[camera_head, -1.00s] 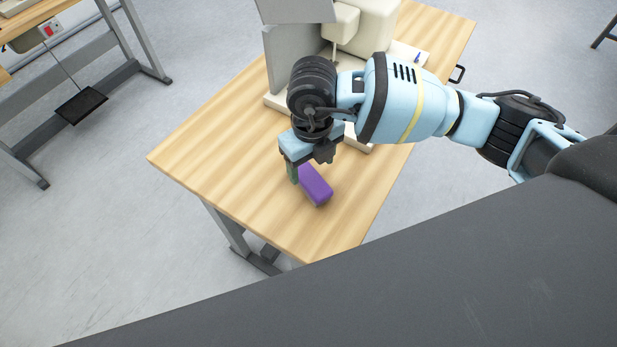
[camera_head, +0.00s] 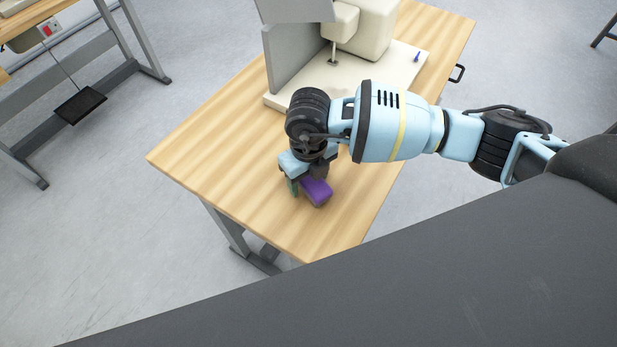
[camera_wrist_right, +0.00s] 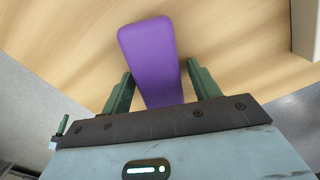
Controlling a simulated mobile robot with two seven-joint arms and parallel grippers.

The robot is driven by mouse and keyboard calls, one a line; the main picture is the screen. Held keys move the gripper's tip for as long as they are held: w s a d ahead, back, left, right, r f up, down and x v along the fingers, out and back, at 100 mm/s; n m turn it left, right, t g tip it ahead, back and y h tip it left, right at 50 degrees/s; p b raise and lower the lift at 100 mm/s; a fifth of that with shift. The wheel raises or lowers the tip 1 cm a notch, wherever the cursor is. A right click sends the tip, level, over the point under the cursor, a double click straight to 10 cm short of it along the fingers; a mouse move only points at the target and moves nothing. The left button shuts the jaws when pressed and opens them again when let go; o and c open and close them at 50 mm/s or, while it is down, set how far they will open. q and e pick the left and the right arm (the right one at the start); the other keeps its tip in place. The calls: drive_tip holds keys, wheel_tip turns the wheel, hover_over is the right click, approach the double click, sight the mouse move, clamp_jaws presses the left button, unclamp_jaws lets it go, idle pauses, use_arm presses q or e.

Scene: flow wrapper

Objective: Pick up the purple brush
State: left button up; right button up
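The purple brush (camera_head: 317,192) lies on the wooden table near its front corner. In the right wrist view the brush (camera_wrist_right: 150,58) reaches from the top middle down between the green fingers, with its lower end hidden by the gripper body. My right gripper (camera_head: 304,186) is low over the brush, one finger on each side. In the right wrist view the right gripper (camera_wrist_right: 160,88) is open, with a gap showing between the brush and each finger. Whether bristles are under the brush cannot be seen. My left gripper is not in view.
A cream machine (camera_head: 368,30) on a pale base (camera_head: 350,72) stands at the back of the wooden table (camera_head: 215,150). A grey panel (camera_head: 290,58) rises at its left. The table's left part is clear. Another bench stands at the far left.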

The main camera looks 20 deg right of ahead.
drive_tip(key=c, duration=0.9)
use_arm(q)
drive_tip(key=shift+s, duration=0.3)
use_arm(e)
drive_tip(key=shift+r, duration=0.5)
drive_tip(key=r, duration=0.2)
drive_tip(key=shift+s+d+r, duration=0.3)
drive_tip(key=shift+s+d, duration=0.05)
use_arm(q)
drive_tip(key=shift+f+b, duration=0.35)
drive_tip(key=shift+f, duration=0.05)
use_arm(e)
drive_tip(key=s+d, duration=0.3)
drive_tip(key=s, duration=0.1)
drive_tip(key=s+d+r, duration=0.1)
drive_tip(key=s+d, duration=0.2)
drive_tip(key=s, duration=0.1)
drive_tip(key=s+d, duration=0.3)
drive_tip(key=s, duration=0.1)
drive_tip(key=shift+d+r, duration=0.1)
drive_tip(key=shift+r, duration=0.1)
